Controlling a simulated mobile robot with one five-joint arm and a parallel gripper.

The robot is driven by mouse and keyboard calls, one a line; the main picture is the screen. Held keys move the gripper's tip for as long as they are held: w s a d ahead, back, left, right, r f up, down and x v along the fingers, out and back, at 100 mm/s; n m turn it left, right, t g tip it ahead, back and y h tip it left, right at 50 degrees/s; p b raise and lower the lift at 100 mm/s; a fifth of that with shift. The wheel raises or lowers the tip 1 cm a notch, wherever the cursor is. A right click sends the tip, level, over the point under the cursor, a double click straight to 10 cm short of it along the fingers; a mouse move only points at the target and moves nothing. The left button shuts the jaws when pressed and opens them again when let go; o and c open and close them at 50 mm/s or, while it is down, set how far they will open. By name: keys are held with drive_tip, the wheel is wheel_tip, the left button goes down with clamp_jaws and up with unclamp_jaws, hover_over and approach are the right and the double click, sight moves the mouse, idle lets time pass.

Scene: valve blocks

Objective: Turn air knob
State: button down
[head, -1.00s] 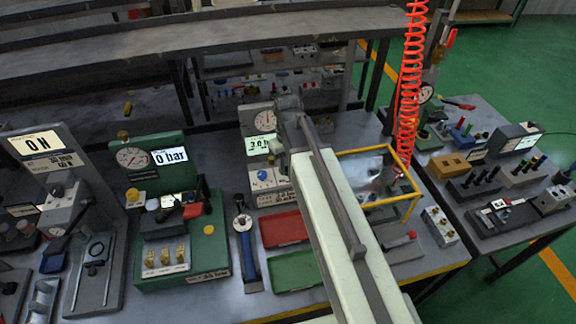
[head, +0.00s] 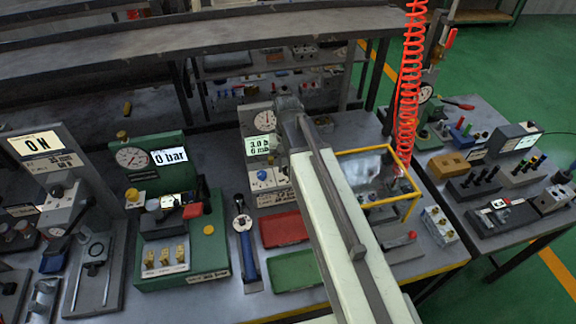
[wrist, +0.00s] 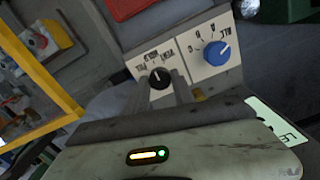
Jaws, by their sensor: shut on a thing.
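In the wrist view, a black knob (wrist: 159,78) sits on a pale panel with printed labels. My gripper (wrist: 160,88) reaches to it, and its two narrow fingers are shut on the knob from either side. A larger blue knob (wrist: 216,53) with a white pointer mark is beside it on the same unit, apart from the fingers. In the head view, the unit with a dial gauge (head: 265,117), a lit display (head: 260,145) and the blue knob (head: 264,175) stands left of my arm. The black knob is hidden there behind my arm.
A yellow frame (head: 376,151) stands right of my arm, with a pale, hazy shape inside. A red tray (head: 284,229) and a green tray (head: 295,270) lie in front. A green valve block (head: 208,238) is further left. A red coiled hose (head: 407,90) hangs at right.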

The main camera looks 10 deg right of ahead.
sight(287, 169)
idle(0.3)
drive_tip(key=c, duration=1.1)
unclamp_jaws()
drive_tip(key=shift+o, duration=0.2)
wheel_tip(287, 169, up, 8)
drive_tip(key=p, duration=0.8)
drive_tip(key=shift+f, duration=0.1)
